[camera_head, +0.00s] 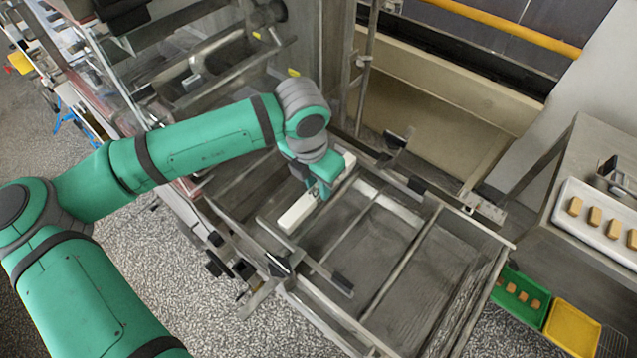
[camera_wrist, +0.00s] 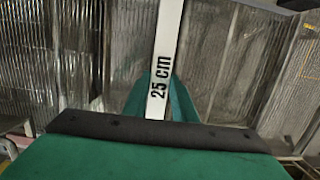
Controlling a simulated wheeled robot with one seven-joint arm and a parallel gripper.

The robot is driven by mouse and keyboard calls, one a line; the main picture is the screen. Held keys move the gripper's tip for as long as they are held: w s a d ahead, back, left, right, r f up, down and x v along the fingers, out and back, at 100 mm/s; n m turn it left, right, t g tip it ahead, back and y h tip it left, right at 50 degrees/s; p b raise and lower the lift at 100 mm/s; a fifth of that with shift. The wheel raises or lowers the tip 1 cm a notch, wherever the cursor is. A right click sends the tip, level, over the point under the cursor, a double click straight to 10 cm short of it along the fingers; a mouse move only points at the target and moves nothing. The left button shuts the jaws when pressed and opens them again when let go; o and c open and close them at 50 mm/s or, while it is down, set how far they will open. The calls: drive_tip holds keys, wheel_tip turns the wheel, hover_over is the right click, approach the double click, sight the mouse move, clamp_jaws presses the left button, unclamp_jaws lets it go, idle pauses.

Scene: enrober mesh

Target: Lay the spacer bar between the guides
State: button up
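The spacer bar (camera_head: 296,215) is a long white bar. The bar is over the left part of the metal mesh frame (camera_head: 393,248), slanting from lower left to upper right. Thin metal rails with black end pieces (camera_head: 341,284) lie beside it; I cannot tell which are the guides. Whether the bar touches the mesh is unclear.
A metal machine housing (camera_head: 320,60) stands behind the mesh frame. At the right a steel table carries a white tray (camera_head: 596,228) of small brown pieces. A green tray (camera_head: 520,298) and a yellow tray (camera_head: 572,327) are lower down. The mesh's right part is clear.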

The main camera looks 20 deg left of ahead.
sight(312, 194)
drive_tip(key=o, duration=0.3)
drive_tip(key=shift+r, duration=0.15)
drive_tip(key=shift+s+a+r, duration=0.1)
drive_tip(key=shift+s+r, duration=0.2)
drive_tip(key=shift+r, duration=1.7)
drive_tip(key=shift+s+a+r, duration=0.15)
drive_tip(key=shift+s+r, duration=0.2)
drive_tip(key=shift+r, duration=1.6)
drive_tip(key=shift+s+a+r, duration=0.1)
drive_tip(key=shift+s+r, duration=0.2)
drive_tip(key=shift+r, duration=1.7)
drive_tip(key=shift+w, duration=0.1)
